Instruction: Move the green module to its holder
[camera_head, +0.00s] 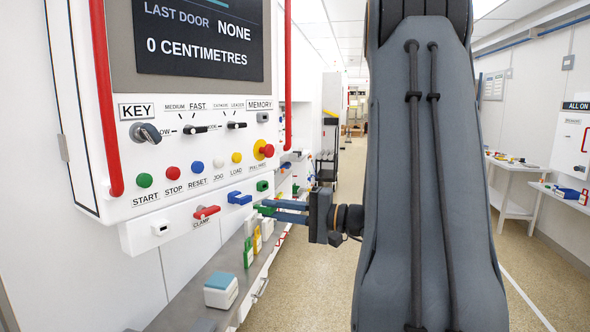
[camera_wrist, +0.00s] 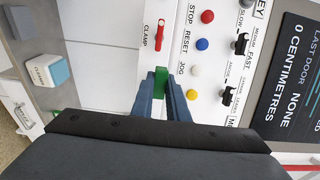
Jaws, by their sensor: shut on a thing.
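My gripper (camera_head: 289,211) reaches in from the right in front of the machine's lower ledge. Its two blue-grey fingers are shut on the green module (camera_wrist: 161,79), which shows between the fingertips in the wrist view. In the head view a bit of green (camera_head: 266,211) shows at the fingertips. The gripper hides part of the module. A tall green piece (camera_head: 248,252) stands on the grey shelf below; I cannot tell whether it is the holder. Another small green block (camera_head: 262,186) sits on the ledge front, beside a blue block (camera_head: 239,198).
The control panel (camera_head: 189,140) with buttons and knobs rises close on the left. A red clamp lever (camera_head: 206,212) sticks out of the ledge. A white box with a blue top (camera_head: 221,290) stands on the grey shelf (camera_head: 190,306). Open floor lies to the right.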

